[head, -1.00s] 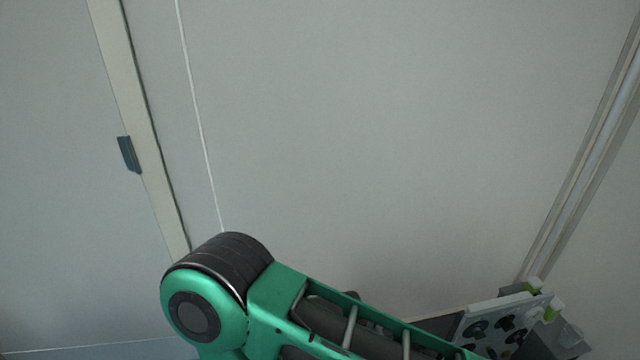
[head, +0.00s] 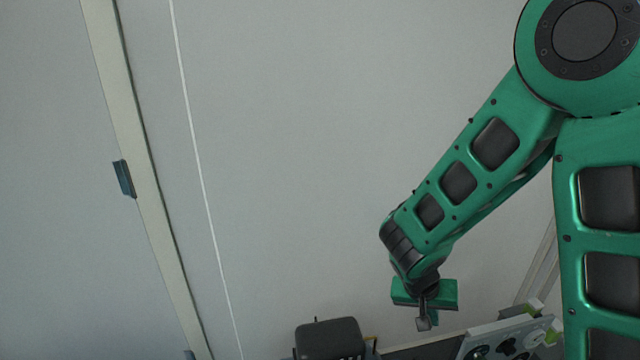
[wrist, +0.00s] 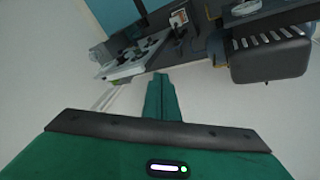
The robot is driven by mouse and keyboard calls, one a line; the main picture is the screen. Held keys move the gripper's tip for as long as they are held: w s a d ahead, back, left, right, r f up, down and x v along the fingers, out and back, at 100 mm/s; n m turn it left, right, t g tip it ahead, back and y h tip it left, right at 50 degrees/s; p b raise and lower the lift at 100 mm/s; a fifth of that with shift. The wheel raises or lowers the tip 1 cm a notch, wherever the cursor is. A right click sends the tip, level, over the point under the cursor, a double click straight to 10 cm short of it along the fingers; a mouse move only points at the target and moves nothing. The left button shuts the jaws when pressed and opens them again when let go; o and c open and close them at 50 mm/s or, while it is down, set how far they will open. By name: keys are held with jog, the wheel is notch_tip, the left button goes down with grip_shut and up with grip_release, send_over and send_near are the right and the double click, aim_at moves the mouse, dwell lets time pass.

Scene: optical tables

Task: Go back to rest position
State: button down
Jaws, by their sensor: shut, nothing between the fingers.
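My gripper (head: 425,322) hangs at the end of my green arm in the lower right of the head view, pointing down. It is above and left of a light panel with dark round parts. In the wrist view its green fingers (wrist: 161,97) are together, with nothing between them. The fingertips point toward the equipment and appear apart from it.
A dark box-shaped device (head: 330,338) stands at the bottom of the head view; a dark finned device (wrist: 270,55) shows in the wrist view. The light panel (head: 500,338) is at lower right. A plain wall (head: 300,150) fills the back.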

jog(key=s+d+r+m+g+y, duration=0.1)
jog(key=s+d+r+m+g, duration=0.1)
jog(key=s+d+r, duration=0.75)
jog(key=s+d+r+y, duration=0.3)
jog(key=s+d+r, duration=0.2)
jog(key=s, duration=0.7)
notch_tip(320, 180, up, 3)
jog(key=shift+s+d+f+y, duration=0.15)
jog(key=shift+s+f+y, duration=0.05)
jog(key=shift+s+y, duration=0.1)
jog(key=shift+w+f+g, duration=0.25)
jog(key=shift+w+g, duration=0.05)
jog(key=shift+w, duration=0.35)
